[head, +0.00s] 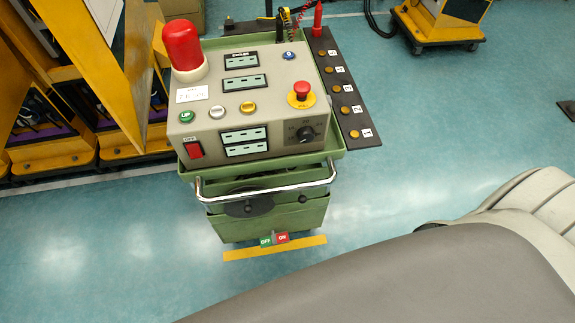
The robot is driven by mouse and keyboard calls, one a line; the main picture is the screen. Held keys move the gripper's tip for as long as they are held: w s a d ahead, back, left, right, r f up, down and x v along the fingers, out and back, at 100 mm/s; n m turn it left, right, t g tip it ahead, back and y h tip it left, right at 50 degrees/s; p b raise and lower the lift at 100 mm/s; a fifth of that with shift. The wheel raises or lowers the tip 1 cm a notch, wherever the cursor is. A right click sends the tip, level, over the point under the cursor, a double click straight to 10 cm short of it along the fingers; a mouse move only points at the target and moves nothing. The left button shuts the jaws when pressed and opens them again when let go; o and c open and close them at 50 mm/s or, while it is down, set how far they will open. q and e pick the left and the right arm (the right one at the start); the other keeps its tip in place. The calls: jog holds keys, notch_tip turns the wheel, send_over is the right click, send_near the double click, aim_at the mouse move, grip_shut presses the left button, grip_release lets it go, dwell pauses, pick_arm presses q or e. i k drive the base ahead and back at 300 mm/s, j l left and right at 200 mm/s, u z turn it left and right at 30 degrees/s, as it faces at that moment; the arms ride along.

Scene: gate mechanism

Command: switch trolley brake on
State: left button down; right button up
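The green trolley (270,217) stands in the middle of the head view with a chrome handle bar (265,189) across its front. At its foot is the brake, a small pedal with a green OFF side (265,241) on the left and a red ON side (282,237) on the right. A yellow strip (300,245) lies at the pedal. I cannot tell which side is pressed down. Neither of my grippers shows in the head view; a large grey surface in the lower right seems to be part of my own body.
A control box (270,100) with a red lamp (182,46), buttons and a red stop button (301,91) sits on the trolley. Yellow machinery (110,70) stands close on the left. A yellow wheeled cart (440,25) is at the upper right. The teal floor (130,240) left of the trolley is clear.

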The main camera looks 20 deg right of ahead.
aim_at(282, 238)
jog(key=k+l, duration=0.35)
jog(key=k, duration=0.2)
jog(key=k+l, duration=0.35)
jog(key=k, duration=0.2)
